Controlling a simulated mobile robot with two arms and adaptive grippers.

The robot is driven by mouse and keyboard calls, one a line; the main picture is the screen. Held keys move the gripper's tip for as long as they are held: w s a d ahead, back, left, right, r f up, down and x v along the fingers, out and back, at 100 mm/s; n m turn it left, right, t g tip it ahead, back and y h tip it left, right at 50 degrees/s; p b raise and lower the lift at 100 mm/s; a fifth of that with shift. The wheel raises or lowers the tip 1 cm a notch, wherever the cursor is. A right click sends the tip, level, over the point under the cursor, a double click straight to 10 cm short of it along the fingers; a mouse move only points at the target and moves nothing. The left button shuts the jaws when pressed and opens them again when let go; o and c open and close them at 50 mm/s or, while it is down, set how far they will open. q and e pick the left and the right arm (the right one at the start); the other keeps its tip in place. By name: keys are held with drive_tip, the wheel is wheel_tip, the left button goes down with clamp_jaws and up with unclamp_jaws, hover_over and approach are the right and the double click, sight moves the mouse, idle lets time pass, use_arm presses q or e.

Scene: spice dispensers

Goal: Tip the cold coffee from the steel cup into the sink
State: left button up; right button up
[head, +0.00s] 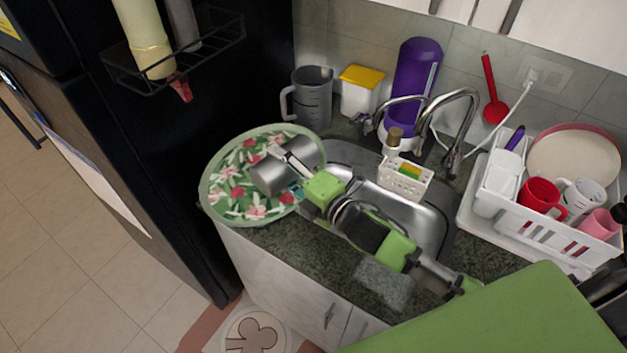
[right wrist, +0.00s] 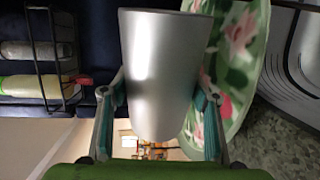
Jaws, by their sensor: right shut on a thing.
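The steel cup (head: 271,174) is a plain silver cylinder, held tilted on its side above the floral tray. My right gripper (head: 296,165) is shut on it. In the right wrist view the cup (right wrist: 165,70) fills the middle, between the two teal-padded fingers of the right gripper (right wrist: 160,115). The inside of the cup and any coffee are hidden. The sink (head: 432,225) is a steel basin to the right of the cup, partly covered by my right arm. My left gripper is not in view.
The floral tray (head: 215,193) lies on the counter left of the sink. A white dish rack (head: 560,232) is at right. A grey jug (head: 313,95) stands behind the tray.

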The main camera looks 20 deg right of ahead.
drive_tip(key=shift+w+d+r+m+p, duration=0.1)
drive_tip(key=shift+d+r+m+p, duration=0.15)
drive_tip(key=shift+r+m+p, duration=0.3)
idle(0.5)
